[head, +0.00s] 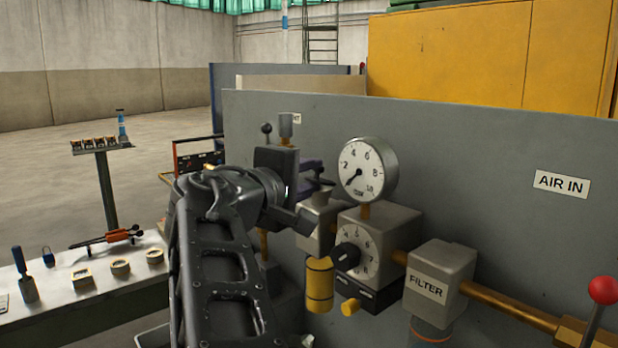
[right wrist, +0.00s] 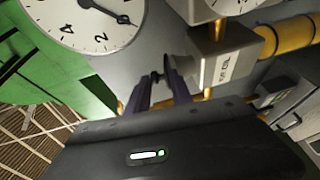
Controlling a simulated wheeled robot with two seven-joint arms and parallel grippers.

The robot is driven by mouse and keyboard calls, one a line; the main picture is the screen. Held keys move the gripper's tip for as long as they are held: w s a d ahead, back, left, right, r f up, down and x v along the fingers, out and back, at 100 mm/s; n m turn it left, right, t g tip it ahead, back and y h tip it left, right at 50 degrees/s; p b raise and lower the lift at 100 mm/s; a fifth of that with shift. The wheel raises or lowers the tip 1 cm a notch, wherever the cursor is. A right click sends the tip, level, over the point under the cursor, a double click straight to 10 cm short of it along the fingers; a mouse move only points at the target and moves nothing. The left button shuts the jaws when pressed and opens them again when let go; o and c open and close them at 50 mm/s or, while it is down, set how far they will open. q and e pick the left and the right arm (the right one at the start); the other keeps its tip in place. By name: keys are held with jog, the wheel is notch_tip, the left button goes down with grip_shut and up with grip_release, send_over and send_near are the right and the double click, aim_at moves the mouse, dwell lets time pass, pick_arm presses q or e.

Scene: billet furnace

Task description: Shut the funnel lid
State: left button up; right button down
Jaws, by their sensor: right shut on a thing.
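My right gripper (head: 314,176) comes in from the left, at the top of the lubricator (head: 314,222), a grey block with a yellow bowl below. The lubricator's grey funnel (head: 319,197) shows just under the fingers. In the right wrist view, my right gripper (right wrist: 157,90) has its two dark purple fingers closed around a small black knob (right wrist: 157,76), beside the grey block marked OIL (right wrist: 222,62). The lid itself is mostly hidden by the fingers, and I cannot tell its angle. My left gripper is not in view.
A pressure gauge (head: 367,170), a regulator with a dial (head: 371,245) and a filter (head: 440,278) stand close on the right along a brass pipe. A grey panel (head: 480,160) is behind them. A bench (head: 100,285) with rings and tools is at left.

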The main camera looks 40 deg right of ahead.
jog(key=shift+f, duration=0.45)
dwell(0.5)
jog(key=c, duration=1.5)
grip_release()
jog(key=shift+o, duration=1.3)
jog(key=shift+r, duration=0.2)
jog(key=shift+a, duration=0.15)
jog(key=shift+a, duration=0.1)
